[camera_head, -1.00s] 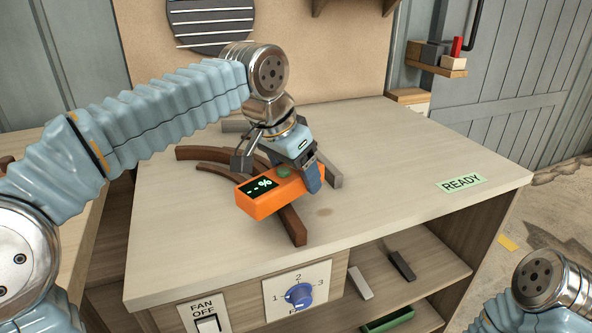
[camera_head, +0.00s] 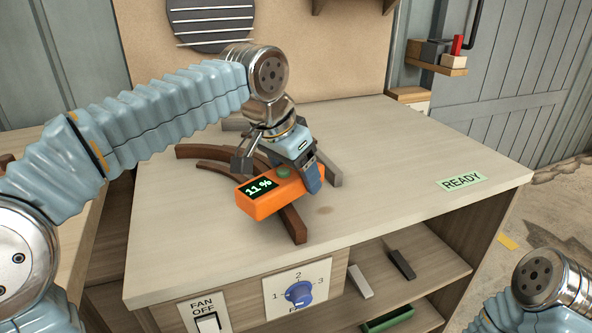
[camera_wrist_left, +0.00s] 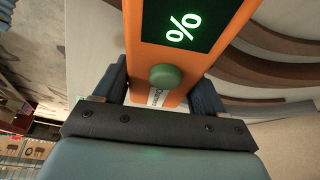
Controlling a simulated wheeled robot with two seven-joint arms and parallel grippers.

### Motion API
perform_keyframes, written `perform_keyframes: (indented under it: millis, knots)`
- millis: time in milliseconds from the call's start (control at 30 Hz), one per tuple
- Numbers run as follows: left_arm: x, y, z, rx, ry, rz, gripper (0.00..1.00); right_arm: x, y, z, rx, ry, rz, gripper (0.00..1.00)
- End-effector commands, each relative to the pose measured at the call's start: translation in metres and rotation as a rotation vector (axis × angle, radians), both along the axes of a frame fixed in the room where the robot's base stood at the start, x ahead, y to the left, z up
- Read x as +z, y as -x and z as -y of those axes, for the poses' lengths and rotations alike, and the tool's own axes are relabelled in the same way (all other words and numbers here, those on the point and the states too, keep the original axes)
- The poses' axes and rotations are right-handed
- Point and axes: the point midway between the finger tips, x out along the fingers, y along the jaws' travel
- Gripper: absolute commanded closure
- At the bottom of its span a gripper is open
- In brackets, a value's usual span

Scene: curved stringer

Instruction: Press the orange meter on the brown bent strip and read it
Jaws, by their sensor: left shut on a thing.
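The orange meter (camera_head: 262,199) is held in my left gripper (camera_head: 299,177), over the brown bent strip (camera_head: 293,226) on the bench top. Its dark screen reads 11 % in the head view. In the left wrist view the meter (camera_wrist_left: 152,57) lies between the two fingers (camera_wrist_left: 162,92), with its green button and a % sign showing; the digits are out of frame. The meter appears to rest on the strip, but its underside is hidden. More curved brown strip (camera_head: 200,153) lies behind it. My right gripper is out of view.
Grey pieces (camera_head: 334,178) lie beside the strip. A green READY label (camera_head: 461,183) is on the right of the bench top (camera_head: 410,160), which is otherwise clear there. A blue dial (camera_head: 299,294) and a fan switch (camera_head: 207,322) are on the bench front, beside open shelves.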

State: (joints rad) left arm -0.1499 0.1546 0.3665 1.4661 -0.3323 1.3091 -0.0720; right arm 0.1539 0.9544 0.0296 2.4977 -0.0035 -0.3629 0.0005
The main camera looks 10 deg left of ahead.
Motion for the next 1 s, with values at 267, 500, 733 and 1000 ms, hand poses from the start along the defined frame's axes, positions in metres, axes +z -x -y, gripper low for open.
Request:
perform_keyframes:
  millis: [267,500,733,1000]
  knots:
    - [-0.002,0.000,0.000,-0.001,-0.002,-0.004,0.60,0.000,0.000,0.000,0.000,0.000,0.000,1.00]
    - [-0.002,0.000,0.000,-0.001,-0.003,-0.005,0.60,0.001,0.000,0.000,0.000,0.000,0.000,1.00]
    - [0.020,0.000,0.000,-0.001,-0.002,-0.004,0.60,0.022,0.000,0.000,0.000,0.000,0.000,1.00]
    - [0.042,0.000,0.001,-0.001,0.000,-0.001,0.60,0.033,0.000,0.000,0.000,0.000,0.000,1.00]
